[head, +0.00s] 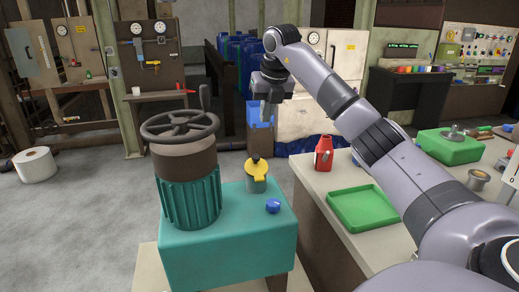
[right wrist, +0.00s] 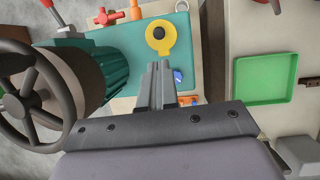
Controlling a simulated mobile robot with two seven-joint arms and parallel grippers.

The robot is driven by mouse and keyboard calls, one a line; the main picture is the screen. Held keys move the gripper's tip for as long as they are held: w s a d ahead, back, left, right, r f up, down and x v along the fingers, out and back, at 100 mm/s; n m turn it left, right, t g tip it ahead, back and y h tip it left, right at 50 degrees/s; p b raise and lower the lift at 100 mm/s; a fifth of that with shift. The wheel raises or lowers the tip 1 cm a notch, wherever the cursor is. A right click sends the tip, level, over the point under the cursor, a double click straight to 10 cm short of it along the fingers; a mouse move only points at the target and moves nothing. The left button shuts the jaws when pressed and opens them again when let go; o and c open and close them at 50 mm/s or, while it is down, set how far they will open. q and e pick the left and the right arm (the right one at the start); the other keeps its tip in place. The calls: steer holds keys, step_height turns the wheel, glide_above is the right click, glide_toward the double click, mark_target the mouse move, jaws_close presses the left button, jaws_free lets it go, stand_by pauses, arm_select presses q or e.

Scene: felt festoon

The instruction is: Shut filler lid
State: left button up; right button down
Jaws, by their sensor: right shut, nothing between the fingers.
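In the right wrist view the yellow lid (right wrist: 160,50) shows as a disc with a dark centre, just beyond my fingertips. My right gripper (head: 266,112) is shut and empty, pointing down. In the wrist view its fingers (right wrist: 158,66) are together, apparently apart from the lid. My left gripper is not in view.
A ribbed green drum with a handwheel (head: 180,125) stands left of the filler. On the right bench are a red bottle (head: 324,153) and a green tray (head: 362,208).

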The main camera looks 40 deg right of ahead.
mark_target(257, 156)
steer(key=p+x, duration=0.2)
steer(key=x, duration=1.2)
steer(key=shift+a, duration=0.1)
